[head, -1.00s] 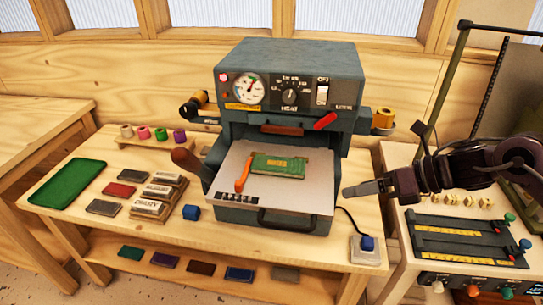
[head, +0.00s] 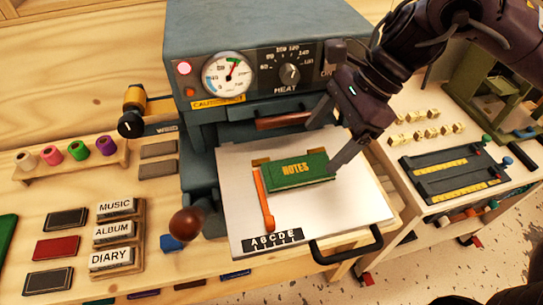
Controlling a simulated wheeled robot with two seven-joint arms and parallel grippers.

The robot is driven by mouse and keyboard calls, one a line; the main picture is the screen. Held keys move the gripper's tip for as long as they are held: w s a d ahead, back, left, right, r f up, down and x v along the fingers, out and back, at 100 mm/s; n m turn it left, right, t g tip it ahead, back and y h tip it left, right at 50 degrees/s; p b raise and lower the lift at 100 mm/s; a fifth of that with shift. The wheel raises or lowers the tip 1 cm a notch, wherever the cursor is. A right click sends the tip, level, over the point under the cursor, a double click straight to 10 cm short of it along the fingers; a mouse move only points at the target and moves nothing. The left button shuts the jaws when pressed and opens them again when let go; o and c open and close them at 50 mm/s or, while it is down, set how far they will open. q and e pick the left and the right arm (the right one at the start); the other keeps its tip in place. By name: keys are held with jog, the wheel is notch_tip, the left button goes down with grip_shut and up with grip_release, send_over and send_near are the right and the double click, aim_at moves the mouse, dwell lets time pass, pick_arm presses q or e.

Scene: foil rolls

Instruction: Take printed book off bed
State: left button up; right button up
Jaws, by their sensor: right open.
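The printed book (head: 312,180) is green with a gold NOTES title on its cover. It lies flat on the pale pull-out bed (head: 350,205) of the grey foil press. An orange bar (head: 264,200) runs along its left end. My right gripper (head: 337,136) is open and empty at the book's right end. One finger is on the far side and the other's tip is close by the book's right edge; I cannot tell whether it touches. My left gripper is not in view.
A black handle (head: 347,247) is at the bed's front. Title blocks (head: 112,258), small dark books and foil rolls (head: 66,151) stand left. A ruled jig (head: 462,178) lies on the right bench.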

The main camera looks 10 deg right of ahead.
aim_at(300, 169)
jog(key=shift+s+d+f, duration=0.15)
jog(key=shift+s+f, duration=0.4)
jog(key=shift+f, duration=0.3)
jog(key=shift+w+a+f+p, duration=0.25)
jog(key=shift+a+f, duration=0.1)
jog(key=shift+a, duration=0.15)
jog(key=shift+w+a+f+p, duration=0.15)
jog(key=shift+a+f+p, duration=0.05)
jog(key=shift+a+f, duration=0.2)
jog(key=x, duration=0.3)
jog(key=shift+w+r, duration=0.1)
jog(key=shift+w, duration=0.05)
jog(key=shift+c, duration=0.4)
jog(key=c, duration=0.5)
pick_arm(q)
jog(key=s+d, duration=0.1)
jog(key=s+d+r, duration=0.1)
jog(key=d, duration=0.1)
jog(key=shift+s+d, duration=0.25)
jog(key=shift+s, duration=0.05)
pick_arm(e)
jog(key=c, duration=0.5)
